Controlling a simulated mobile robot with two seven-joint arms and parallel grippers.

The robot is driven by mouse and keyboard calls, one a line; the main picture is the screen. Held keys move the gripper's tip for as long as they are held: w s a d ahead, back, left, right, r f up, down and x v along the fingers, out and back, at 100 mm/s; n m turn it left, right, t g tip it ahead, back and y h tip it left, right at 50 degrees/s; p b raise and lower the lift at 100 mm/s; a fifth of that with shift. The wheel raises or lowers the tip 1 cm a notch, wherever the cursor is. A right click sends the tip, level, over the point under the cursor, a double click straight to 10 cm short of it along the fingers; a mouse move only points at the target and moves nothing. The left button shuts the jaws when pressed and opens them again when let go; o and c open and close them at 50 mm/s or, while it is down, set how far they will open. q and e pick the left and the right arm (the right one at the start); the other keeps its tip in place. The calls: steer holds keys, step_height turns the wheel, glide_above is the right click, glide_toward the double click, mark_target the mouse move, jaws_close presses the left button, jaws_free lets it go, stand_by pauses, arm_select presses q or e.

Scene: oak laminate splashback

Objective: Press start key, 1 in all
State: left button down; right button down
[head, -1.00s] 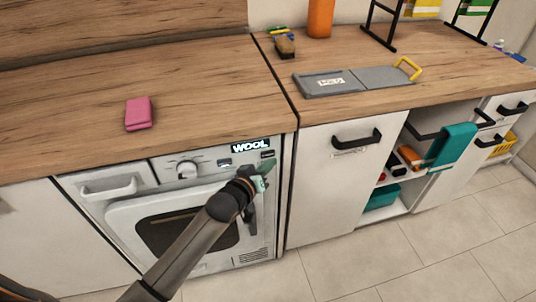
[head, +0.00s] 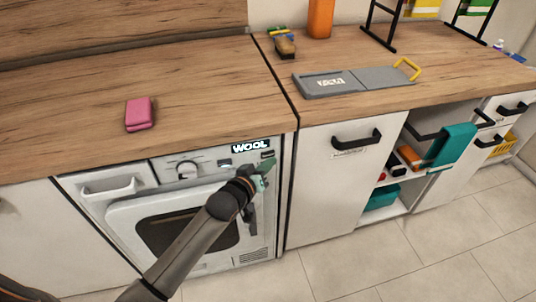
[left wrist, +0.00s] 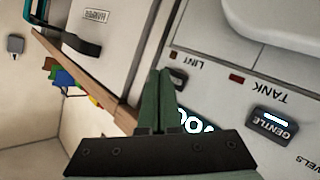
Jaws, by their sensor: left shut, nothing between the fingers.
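The washer-like machine (head: 262,225) is white and stands under the oak worktop, with a lit display (head: 251,145) reading WOOL. A small dark key (head: 267,154) sits below the display's right end; it also shows in the left wrist view (left wrist: 179,76). I cannot read its label. My left gripper (head: 268,164) is shut and empty, its green fingertips just below this key in the head view. In the left wrist view the fingertips (left wrist: 161,73) are beside the key; I cannot tell whether they touch. My right gripper is not in view.
A second key (left wrist: 270,122), marked GENTLE, and small LINT and TANK lights are on the panel. A round knob (head: 187,169) is further left. A pink sponge-like block (head: 139,114) and a grey board (head: 355,81) lie on the worktop.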

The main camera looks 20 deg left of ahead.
arm_select(q)
steer(key=shift+w+a, duration=0.15)
steer(key=shift+w, duration=0.05)
steer(key=shift+w+a, duration=0.2)
steer(key=shift+w, duration=0.15)
stand_by(0.6)
stand_by(0.4)
steer(key=shift+s+d+p, duration=0.45)
steer(key=shift+s+p, duration=0.25)
steer(key=s+d+p, duration=0.1)
steer(key=s, duration=0.1)
steer(key=s+d+p, duration=0.1)
steer(key=s, duration=0.1)
steer(key=shift+d, duration=0.4)
